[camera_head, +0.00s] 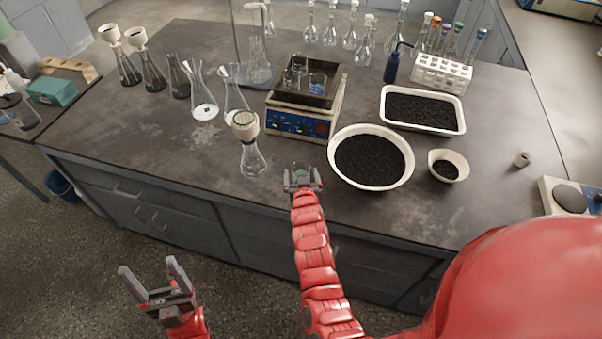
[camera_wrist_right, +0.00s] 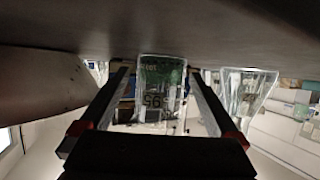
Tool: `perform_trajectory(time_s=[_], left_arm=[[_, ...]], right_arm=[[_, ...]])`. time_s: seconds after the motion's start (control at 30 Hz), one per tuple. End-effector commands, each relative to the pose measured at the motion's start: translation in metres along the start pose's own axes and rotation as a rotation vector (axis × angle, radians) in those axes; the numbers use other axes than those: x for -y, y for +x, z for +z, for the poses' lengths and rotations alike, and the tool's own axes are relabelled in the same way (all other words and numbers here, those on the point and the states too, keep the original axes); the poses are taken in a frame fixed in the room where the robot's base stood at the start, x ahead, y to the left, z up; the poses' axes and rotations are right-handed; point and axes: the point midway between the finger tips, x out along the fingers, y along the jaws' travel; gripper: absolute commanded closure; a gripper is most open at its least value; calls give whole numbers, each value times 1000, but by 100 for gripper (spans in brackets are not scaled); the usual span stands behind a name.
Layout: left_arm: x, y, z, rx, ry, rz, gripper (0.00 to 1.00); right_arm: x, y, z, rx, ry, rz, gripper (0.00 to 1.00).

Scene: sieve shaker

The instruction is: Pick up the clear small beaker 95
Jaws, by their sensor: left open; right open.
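The clear small beaker (camera_head: 301,168) stands near the front edge of the dark bench. In the right wrist view, which looks upside down, the beaker (camera_wrist_right: 162,95) shows a "95" mark and sits between my two fingers. My right gripper (camera_head: 303,180) is open around it, also seen in the wrist view (camera_wrist_right: 160,74), with one finger on each side. I cannot tell whether the fingers touch the glass. My left gripper (camera_head: 149,267) is open and empty, low over the floor in front of the bench.
A conical flask with a cream top (camera_head: 253,160) stands just left of the beaker. A white bowl of black grains (camera_head: 408,178) is close on the right. A blue-fronted device (camera_head: 298,123) stands behind, holding small glassware. The bench's front-left is clear.

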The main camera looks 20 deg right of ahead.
Motion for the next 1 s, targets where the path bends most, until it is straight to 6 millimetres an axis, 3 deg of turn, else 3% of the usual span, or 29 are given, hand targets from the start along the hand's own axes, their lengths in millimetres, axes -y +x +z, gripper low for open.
perform_trajectory(time_s=[0.3,0.83,1.0], left_arm=[[0,1,0,0,0,0,23],[0,1,0,0,0,0,23],[0,1,0,0,0,0,23]], right_arm=[[0,4,0,1,0,-1,3],[0,4,0,1,0,-1,99],[0,4,1,1,0,-1,99]])
